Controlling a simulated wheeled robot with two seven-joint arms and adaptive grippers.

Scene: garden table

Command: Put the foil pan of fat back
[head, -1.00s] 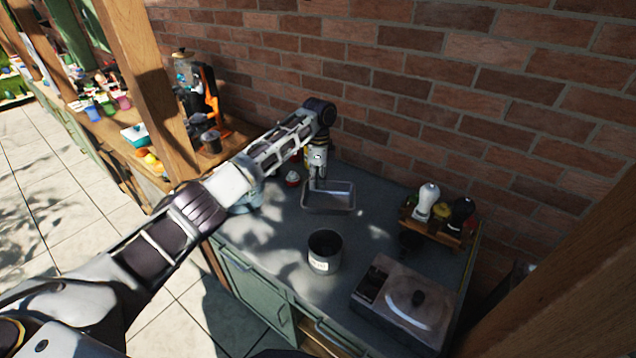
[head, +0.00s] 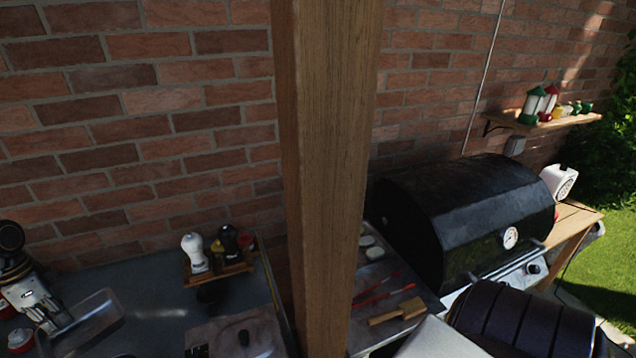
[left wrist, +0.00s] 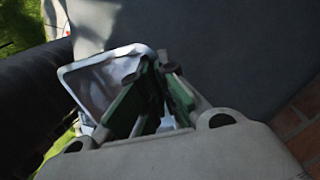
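The foil pan (head: 88,322), a shallow silvery rectangular tray, is at the lower left of the head view, over the grey counter. My left gripper (head: 58,322) is at the pan's left side, pointing down. In the left wrist view, the gripper's fingers (left wrist: 157,65) come close together on the rim of the pan (left wrist: 92,82) and appear shut on it. The pan's contents cannot be made out.
A wooden post (head: 325,180) stands in front, right of the counter (head: 150,285). A rack of shakers (head: 222,268) stands at the counter's back. Beyond the post are a black grill (head: 465,215), a side shelf with tongs and a brush (head: 398,310), and a wall shelf (head: 540,122).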

